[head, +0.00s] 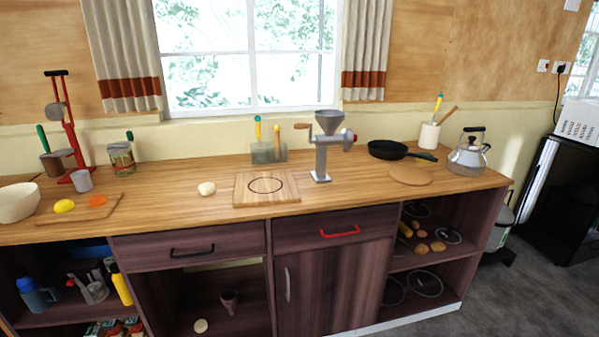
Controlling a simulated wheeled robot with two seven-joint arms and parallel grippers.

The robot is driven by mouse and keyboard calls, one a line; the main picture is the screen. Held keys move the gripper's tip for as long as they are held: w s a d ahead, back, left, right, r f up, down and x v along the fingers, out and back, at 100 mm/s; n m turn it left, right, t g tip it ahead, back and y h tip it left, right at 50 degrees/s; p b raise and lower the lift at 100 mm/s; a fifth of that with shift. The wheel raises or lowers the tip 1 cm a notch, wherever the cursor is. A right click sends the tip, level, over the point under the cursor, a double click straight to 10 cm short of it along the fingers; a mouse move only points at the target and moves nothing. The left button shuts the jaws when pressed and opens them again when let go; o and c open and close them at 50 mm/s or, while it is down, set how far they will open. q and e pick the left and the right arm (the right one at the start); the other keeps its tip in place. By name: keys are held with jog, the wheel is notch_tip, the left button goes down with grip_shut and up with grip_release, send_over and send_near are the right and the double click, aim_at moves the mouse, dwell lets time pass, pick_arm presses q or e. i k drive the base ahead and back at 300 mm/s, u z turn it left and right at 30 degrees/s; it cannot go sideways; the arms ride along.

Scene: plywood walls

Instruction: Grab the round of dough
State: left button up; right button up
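A pale, small round of dough (207,188) lies on the wooden countertop (340,193), just left of a square wooden board (287,194) marked with a dark ring. A gap of bare wood separates the dough from the board. Another pale round thing (201,326) lies low in the open cabinet below; I cannot tell what it is. Neither of my grippers shows in the head view.
A grey grinder (321,157) stands right of the board, with a black pan (389,150), round board (410,175) and kettle (468,156) beyond. A cutting board (72,216) with yellow and orange items and a white bowl (18,202) are at left. Counter around the dough is clear.

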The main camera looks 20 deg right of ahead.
aim_at(208, 188)
jog(key=z, duration=0.55)
jog(key=i, duration=0.85)
jog(key=z, duration=0.4)
